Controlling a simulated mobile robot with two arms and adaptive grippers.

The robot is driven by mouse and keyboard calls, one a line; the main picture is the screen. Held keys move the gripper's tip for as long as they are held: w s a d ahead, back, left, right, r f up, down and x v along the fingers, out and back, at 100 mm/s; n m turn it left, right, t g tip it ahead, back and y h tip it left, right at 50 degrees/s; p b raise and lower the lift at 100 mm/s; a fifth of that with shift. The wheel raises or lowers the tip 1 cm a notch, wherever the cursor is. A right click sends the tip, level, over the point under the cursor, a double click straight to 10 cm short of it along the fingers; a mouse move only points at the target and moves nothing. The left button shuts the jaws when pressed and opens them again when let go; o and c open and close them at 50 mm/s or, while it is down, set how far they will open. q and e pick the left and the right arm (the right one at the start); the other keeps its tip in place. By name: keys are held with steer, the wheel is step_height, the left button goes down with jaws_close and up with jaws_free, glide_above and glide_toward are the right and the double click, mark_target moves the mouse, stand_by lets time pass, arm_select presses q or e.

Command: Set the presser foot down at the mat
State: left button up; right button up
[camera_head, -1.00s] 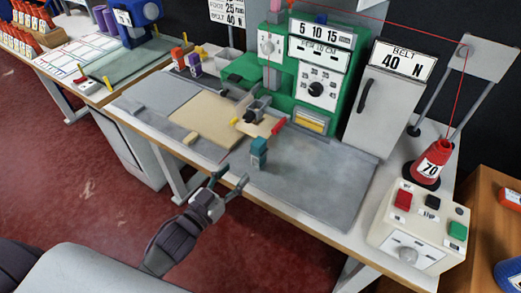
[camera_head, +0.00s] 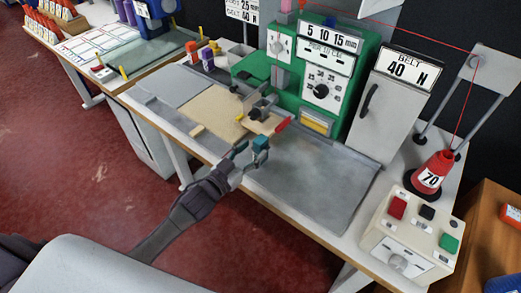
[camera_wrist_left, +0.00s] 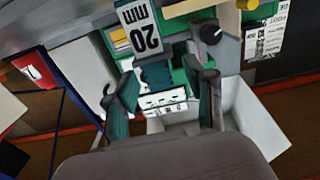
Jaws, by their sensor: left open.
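A small teal block, which I take to be the presser foot (camera_head: 261,144), stands upright on the grey mat (camera_head: 316,190) near its front edge. In the left wrist view the teal block (camera_wrist_left: 156,76) shows beyond and between the fingertips, with a white "20 mm" plate (camera_wrist_left: 144,28) by it. My left gripper (camera_head: 246,158) is open at the front of the mat, with its fingers reaching to the block. It also shows in the left wrist view (camera_wrist_left: 163,92) with a gap between its fingers. I cannot tell whether a finger touches the block. My right gripper is not in view.
A green machine (camera_head: 318,87) with dials stands behind the mat. A tan piece (camera_head: 212,115) lies left of the block. A grey "BELT 40 N" cabinet (camera_head: 383,108), a red "70" cone (camera_head: 432,176) and a button box (camera_head: 410,235) are at right. The mat's right part is clear.

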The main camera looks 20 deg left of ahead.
mark_target(256, 149)
arm_select(q)
steer(key=x, duration=0.4)
steer(key=shift+d+f, duration=0.15)
steer(key=shift+d, duration=0.05)
jaws_close()
